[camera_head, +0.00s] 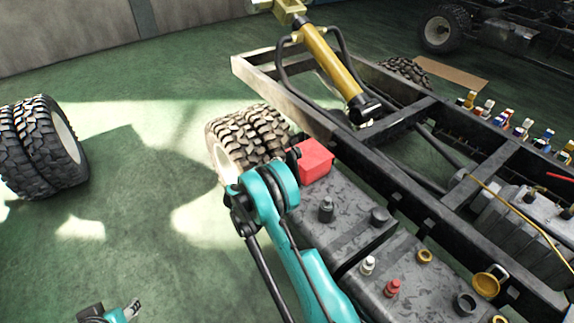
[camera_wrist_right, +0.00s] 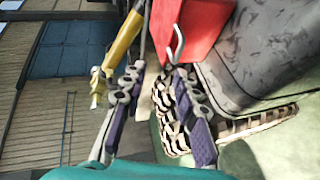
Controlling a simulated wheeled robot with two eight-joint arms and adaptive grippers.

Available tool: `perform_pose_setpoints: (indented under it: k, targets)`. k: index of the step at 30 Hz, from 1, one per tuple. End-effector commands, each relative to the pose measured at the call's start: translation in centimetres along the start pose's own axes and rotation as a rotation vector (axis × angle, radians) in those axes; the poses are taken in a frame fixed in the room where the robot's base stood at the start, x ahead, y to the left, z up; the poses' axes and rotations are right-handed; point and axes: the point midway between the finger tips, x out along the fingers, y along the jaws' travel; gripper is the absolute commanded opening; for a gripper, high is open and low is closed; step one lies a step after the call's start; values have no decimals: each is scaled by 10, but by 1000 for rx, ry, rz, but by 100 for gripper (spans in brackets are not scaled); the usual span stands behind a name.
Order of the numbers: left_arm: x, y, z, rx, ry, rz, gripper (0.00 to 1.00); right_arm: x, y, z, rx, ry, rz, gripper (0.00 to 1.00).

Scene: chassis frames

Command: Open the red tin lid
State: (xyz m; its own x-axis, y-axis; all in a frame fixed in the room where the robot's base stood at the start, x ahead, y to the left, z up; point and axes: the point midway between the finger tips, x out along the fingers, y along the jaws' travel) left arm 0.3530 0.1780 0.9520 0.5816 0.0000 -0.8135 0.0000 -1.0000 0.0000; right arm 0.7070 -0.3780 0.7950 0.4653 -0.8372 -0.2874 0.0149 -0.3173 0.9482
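The red tin (camera_head: 314,160) sits on the far end of a dark tank on the chassis frame. It also shows at the top of the right wrist view (camera_wrist_right: 205,25), with a curved metal hook (camera_wrist_right: 178,42) at its lower edge. My right gripper (camera_wrist_right: 157,95) is open, its purple-padded fingers apart with nothing between them, just short of the tin. In the head view my teal right arm mostly hides this gripper, beside the tin's left side. My left gripper (camera_head: 128,309) is at the bottom left edge, far from the tin, partly cut off.
The dark tanks (camera_head: 345,215) carry caps and fittings. A yellow cylinder (camera_head: 335,65) and black hoses stand behind the tin. Several small coloured items line the frame at right.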

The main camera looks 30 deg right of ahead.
Motion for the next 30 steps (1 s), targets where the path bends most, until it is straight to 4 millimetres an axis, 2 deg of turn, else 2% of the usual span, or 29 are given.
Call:
perform_pose_setpoints:
  k: [1, 3, 9, 21, 25, 30]
  targets:
    - [0, 0, 0, 0, 0, 0, 40, 7, -13, 2, -16, -5, 31, 30]
    - [-1, 0, -1, 0, 0, 0, 40, 13, -24, 4, -35, -10, 66, 30]
    - [0, 0, 0, 0, 0, 0, 40, 24, -38, 10, -58, -18, 113, 30]
    - [17, 0, 12, 0, 0, 0, 40, 83, -33, 11, -59, -18, 114, 30]
    - [20, 0, 14, 0, 0, 0, 40, 94, -31, 11, -59, -17, 114, 30]
    - [20, 0, 14, 0, 0, 0, 40, 98, -29, 10, -59, -16, 114, 30]
